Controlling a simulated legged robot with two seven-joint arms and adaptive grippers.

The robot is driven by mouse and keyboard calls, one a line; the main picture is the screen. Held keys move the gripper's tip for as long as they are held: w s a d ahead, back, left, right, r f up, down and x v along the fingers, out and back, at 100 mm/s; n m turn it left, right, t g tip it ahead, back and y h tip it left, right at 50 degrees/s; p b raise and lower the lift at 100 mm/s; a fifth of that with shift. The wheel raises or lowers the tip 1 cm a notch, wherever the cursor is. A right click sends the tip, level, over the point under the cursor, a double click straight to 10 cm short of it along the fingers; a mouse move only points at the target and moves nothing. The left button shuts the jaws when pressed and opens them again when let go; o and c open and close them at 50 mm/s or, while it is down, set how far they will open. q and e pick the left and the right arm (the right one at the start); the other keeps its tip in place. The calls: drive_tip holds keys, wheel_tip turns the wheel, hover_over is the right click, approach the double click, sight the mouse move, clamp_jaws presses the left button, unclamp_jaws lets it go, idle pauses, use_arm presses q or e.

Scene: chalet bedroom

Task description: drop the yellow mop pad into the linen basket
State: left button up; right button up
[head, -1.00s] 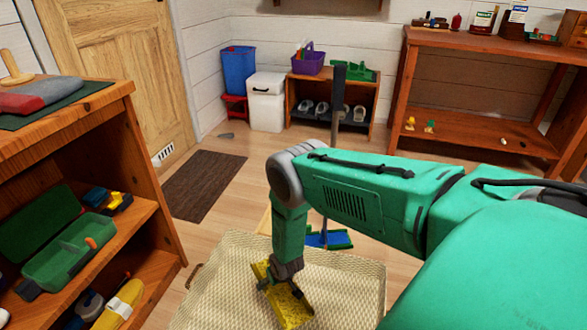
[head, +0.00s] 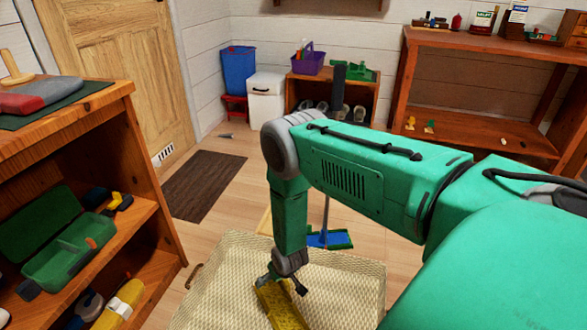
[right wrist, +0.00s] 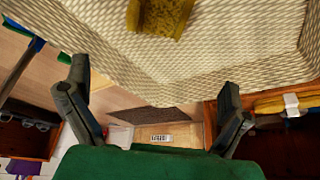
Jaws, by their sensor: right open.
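The yellow mop pad (head: 284,308) is inside the woven linen basket (head: 350,275), below my right gripper (head: 282,285). The right gripper is over the basket with its fingers spread, and nothing is between them. In the right wrist view the open fingers (right wrist: 153,78) stand wide apart. The pad (right wrist: 160,14) shows at the top edge there, apart from the fingers, against the pale weave of the basket (right wrist: 230,60). I cannot tell whether it lies flat on the bottom. My left gripper is not in view.
A wooden shelf (head: 150,175) with a green toolbox (head: 68,252) stands close on the left. A blue mop head (head: 328,239) is on the floor just behind the basket. A dark mat (head: 205,185) lies before the door. The floor between is mostly clear.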

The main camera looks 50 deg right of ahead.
drive_tip(key=v, duration=0.6)
drive_tip(key=shift+s+r, duration=0.2)
drive_tip(key=shift+r, duration=0.1)
drive_tip(key=shift+a, duration=0.15)
drive_tip(key=s+a+r+n+g, duration=0.1)
drive_tip(key=s+a+r, duration=0.2)
drive_tip(key=s, duration=0.5)
drive_tip(key=s+a+r+n+g+y, duration=0.1)
drive_tip(key=s+a+r+n, duration=0.2)
drive_tip(key=s, duration=0.4)
drive_tip(key=s+a+r+g, duration=0.1)
drive_tip(key=s+a+r, duration=0.25)
drive_tip(key=s, duration=0.45)
wheel_tip(320, 180, up, 18)
drive_tip(key=p, duration=1.8)
drive_tip(key=shift+s+a+f+g, duration=0.2)
drive_tip(key=shift+s+a+g, duration=0.1)
drive_tip(key=shift+s+a, duration=0.1)
